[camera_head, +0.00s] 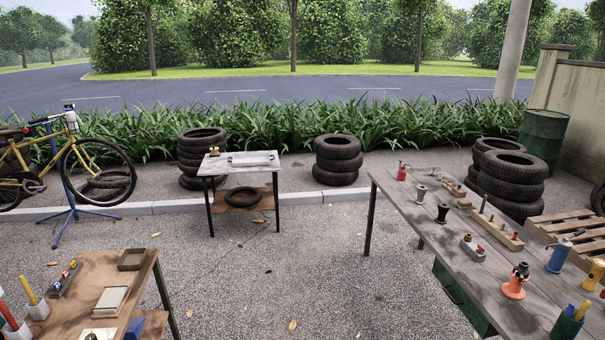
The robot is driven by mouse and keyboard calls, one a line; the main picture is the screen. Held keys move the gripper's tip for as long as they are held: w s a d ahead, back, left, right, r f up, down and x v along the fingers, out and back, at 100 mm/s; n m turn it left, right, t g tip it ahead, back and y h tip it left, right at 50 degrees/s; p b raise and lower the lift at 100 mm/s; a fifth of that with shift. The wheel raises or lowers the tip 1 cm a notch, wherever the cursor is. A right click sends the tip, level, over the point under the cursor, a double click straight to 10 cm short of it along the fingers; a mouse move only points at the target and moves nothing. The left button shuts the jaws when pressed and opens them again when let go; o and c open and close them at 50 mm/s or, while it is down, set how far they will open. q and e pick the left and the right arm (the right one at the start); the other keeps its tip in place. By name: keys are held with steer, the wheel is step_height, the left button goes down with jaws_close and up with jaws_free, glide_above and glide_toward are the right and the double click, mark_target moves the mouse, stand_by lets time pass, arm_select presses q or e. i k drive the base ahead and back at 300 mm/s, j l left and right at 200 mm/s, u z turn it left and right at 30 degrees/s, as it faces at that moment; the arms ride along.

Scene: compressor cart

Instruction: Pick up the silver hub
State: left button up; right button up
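A small silver, spool-shaped piece (421,194), which looks like the silver hub, stands upright on the long grey workbench (408,205) at the right, near its left edge. A similar black piece (443,213) stands just in front of it, apart from it. Nothing covers the silver piece. Neither of my grippers shows in the head view.
The long bench also holds a red can (402,172), a wooden block with pegs (497,232) and an orange tool (516,282). A wooden table (85,275) stands front left, a small metal-topped table (240,170) further back.

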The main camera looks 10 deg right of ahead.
mark_target(422, 190)
steer(key=i+l+z, duration=0.15)
steer(key=i+z, duration=0.15)
steer(key=i, duration=1.1)
steer(key=i+j+z, duration=0.15)
steer(key=i+z, duration=0.15)
steer(key=i, duration=1.05)
steer(key=i+z, duration=0.1)
steer(key=i, duration=0.65)
steer(key=i+j+z, duration=0.1)
steer(key=i, duration=0.6)
steer(key=j, duration=0.1)
